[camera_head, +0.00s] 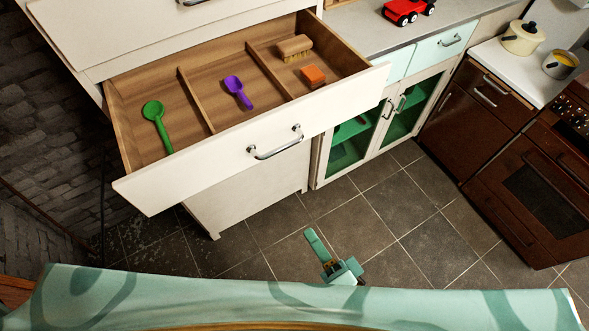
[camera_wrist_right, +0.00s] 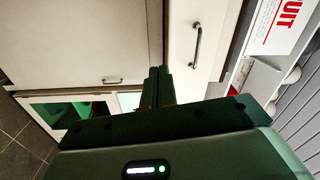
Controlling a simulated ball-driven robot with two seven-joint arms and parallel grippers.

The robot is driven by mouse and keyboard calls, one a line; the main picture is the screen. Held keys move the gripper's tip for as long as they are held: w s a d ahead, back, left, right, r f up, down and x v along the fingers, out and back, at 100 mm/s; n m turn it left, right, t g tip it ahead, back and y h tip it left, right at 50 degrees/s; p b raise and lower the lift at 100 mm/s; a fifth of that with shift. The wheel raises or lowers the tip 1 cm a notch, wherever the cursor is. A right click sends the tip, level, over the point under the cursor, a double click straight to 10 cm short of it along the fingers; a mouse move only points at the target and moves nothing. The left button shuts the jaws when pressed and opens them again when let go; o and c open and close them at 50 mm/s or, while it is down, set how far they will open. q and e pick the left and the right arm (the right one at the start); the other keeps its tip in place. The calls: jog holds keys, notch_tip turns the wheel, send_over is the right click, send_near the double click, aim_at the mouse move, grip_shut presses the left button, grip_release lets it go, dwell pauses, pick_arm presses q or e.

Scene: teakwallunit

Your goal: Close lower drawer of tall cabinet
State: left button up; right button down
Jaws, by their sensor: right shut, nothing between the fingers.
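A white drawer (camera_head: 228,150) with a wooden inside stands pulled out from a white cabinet in the head view. Its front has a metal bar handle (camera_head: 277,148). I cannot tell whether it is the drawer named in the task. My right gripper (camera_head: 322,255) is low over the floor, in front of the drawer and apart from it. In the right wrist view its dark fingers (camera_wrist_right: 158,88) are together and hold nothing. Beyond them is a white front panel (camera_wrist_right: 184,75) with a bar handle (camera_wrist_right: 196,46). My left gripper is out of view.
The drawer holds a green spoon (camera_head: 156,124), a purple scoop (camera_head: 238,91), a brush (camera_head: 294,47) and an orange block (camera_head: 313,75). A glass-door cabinet (camera_head: 317,162) and brown oven (camera_head: 543,200) stand right. A lettered box (camera_wrist_right: 286,22) shows in the wrist view. Tiled floor (camera_head: 380,215) is clear.

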notch_tip(320, 180, up, 6)
jog(key=s+m+t, duration=0.1)
jog(key=m+t, duration=0.1)
jog(key=m, duration=0.1)
jog(key=b+x, duration=0.1)
jog(key=x, duration=1.3)
jog(key=shift+a+y+b, duration=0.25)
jog(key=shift+y+b, duration=0.05)
jog(key=shift+b, duration=0.1)
jog(key=shift+s, duration=0.1)
